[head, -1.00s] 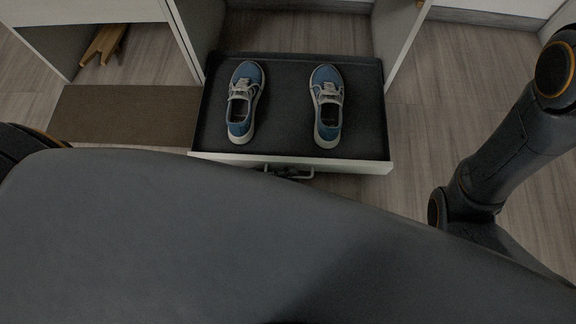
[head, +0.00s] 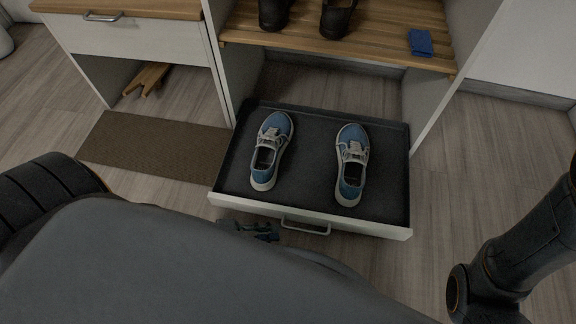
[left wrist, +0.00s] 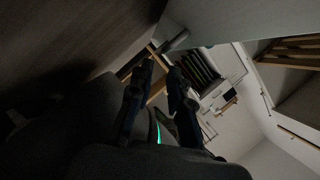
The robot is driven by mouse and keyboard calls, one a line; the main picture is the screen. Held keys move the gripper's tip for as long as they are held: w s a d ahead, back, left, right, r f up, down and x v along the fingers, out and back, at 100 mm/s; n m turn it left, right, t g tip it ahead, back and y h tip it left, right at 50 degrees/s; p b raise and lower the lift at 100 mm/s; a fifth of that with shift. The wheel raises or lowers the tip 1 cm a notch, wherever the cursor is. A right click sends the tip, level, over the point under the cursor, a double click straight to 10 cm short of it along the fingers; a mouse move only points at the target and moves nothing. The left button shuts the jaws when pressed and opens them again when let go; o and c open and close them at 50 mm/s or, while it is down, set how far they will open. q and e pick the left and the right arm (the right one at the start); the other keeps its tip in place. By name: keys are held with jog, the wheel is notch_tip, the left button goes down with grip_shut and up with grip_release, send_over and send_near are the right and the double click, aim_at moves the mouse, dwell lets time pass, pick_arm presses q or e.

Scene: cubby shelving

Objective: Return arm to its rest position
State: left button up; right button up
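My left gripper (head: 262,232) shows only in part in the head view, just in front of the open drawer and left of its handle (head: 306,227). My own body hides the rest of it. In the left wrist view its two dark fingers (left wrist: 160,80) stand apart with nothing between them. My right arm comes in at the right edge of the head view, but its gripper is outside the picture. A pair of blue shoes (head: 271,150) (head: 351,165) lies side by side in the pulled-out dark drawer (head: 312,190).
A wooden slatted shelf (head: 380,45) above the drawer holds dark shoes (head: 337,18) and a blue item (head: 420,42). A brown mat (head: 150,145) lies left of the drawer. A closed white drawer (head: 130,38) is at upper left. Floor right of the drawer is clear.

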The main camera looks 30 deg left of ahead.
pick_arm(q)
jog(key=shift+v, duration=1.2)
